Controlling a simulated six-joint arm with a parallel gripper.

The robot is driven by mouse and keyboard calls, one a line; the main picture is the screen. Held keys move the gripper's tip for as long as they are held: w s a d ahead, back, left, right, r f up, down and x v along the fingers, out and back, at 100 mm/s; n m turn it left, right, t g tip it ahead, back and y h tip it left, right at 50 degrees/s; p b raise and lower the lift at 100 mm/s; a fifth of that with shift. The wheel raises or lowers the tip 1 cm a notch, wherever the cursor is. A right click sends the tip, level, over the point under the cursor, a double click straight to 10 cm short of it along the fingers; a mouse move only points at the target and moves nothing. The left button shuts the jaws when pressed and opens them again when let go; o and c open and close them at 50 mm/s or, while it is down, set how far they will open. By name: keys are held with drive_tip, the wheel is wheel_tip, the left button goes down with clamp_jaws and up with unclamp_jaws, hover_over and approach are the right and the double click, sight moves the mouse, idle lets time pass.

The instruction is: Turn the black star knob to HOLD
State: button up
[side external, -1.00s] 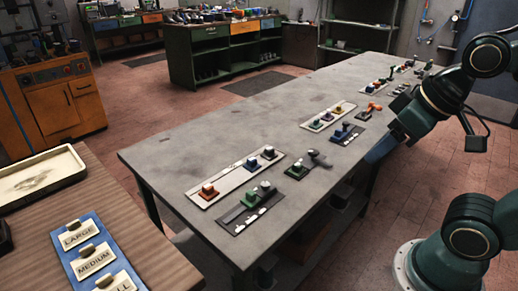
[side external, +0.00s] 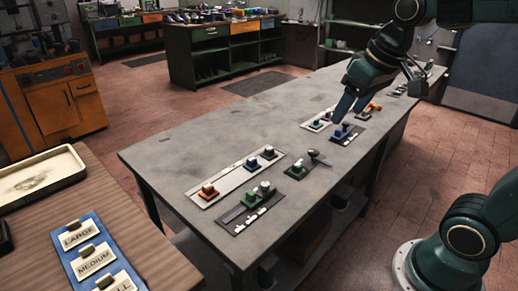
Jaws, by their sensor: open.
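A small dark knob on a blue base (side external: 343,130) sits on a dark plate at the right side of the grey bench. It may be the black star knob, but it is too small to make out a star shape or any HOLD mark. My gripper (side external: 346,115) is open and empty, pointing down at a slant just above this knob, its fingers partly covering the area. I cannot tell whether the fingers touch the knob. Another dark knob or lever (side external: 316,154) stands on a plate closer to the camera, beside a green block.
The long grey bench (side external: 220,150) carries several plates of coloured controls along its right side; its left side is clear. An orange handle (side external: 374,106) stands close beside my gripper. A wooden table with a cream tray (side external: 40,178) and a blue label board (side external: 92,250) is at front left.

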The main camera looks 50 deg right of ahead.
drive_tip(key=w+d+m+g, duration=0.1)
drive_tip(key=w+d, duration=0.5)
drive_tip(key=w, duration=0.3)
drive_tip(key=m+g, duration=0.3)
drive_tip(key=m, duration=0.1)
hover_over(314, 151)
wheel_tip(314, 151, down, 18)
drive_tip(key=shift+w+y, duration=0.1)
drive_tip(key=shift+y, duration=0.2)
wheel_tip(314, 151, down, 14)
drive_tip(key=shift+r, duration=0.15)
drive_tip(key=shift+c, duration=0.2)
clamp_jaws()
